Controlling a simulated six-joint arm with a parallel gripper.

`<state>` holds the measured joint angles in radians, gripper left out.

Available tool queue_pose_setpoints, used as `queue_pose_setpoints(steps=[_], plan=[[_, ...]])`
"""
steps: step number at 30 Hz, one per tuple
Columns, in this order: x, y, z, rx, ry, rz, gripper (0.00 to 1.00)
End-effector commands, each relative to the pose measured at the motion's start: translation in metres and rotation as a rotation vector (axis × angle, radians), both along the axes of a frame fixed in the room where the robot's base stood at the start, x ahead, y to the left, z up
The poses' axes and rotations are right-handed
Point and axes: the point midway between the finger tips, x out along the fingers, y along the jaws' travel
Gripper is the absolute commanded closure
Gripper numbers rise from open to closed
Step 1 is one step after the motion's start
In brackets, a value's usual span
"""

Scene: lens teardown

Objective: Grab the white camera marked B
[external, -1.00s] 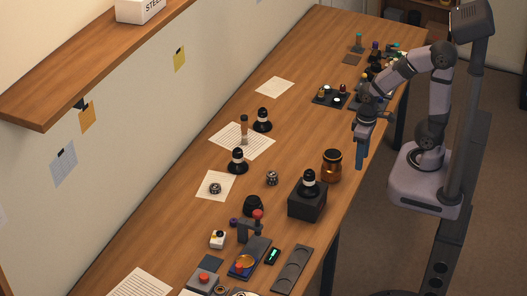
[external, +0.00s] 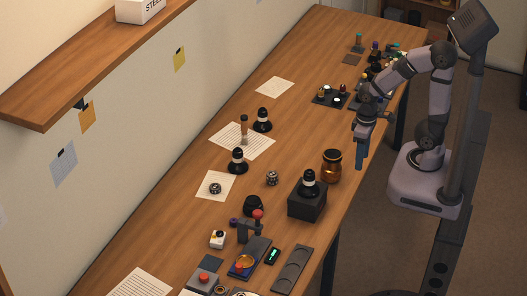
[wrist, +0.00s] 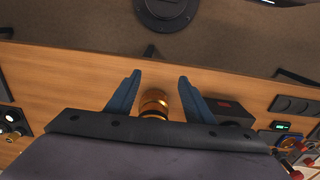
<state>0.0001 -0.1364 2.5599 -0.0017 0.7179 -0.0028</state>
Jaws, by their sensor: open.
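No thing clearly readable as a white camera marked B shows. A small white block (external: 217,239) with a dark and yellow patch sits on the near part of the table; any letter on it is too small to read. Black pieces with a white band stand farther up the table (external: 262,120), beside the striped paper (external: 237,160) and on a dark box (external: 309,186). My gripper (external: 361,158) is open and empty above the table's right edge, far from the white block. Its two blue fingers also show in the wrist view (wrist: 158,83).
An amber jar (external: 331,166) stands near the gripper; in the wrist view the jar (wrist: 154,103) appears between the fingers. A dark tray (external: 291,268) and a small press (external: 250,255) crowd the near end. Bare wood lies left of the jar.

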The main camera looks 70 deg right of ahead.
Motion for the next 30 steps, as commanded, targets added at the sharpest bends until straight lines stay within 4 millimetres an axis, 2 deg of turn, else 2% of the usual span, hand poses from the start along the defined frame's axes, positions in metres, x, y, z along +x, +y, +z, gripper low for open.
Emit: queue_pose_setpoints(steps=[23, 26, 30], plan=[[0.001, 0.001, 0.0, 0.002, 0.0, 0.005, 0.51], [0.006, 0.006, 0.002, 0.014, -0.004, 0.035, 0.51], [0.024, 0.024, 0.011, 0.059, -0.02, 0.152, 0.51]])
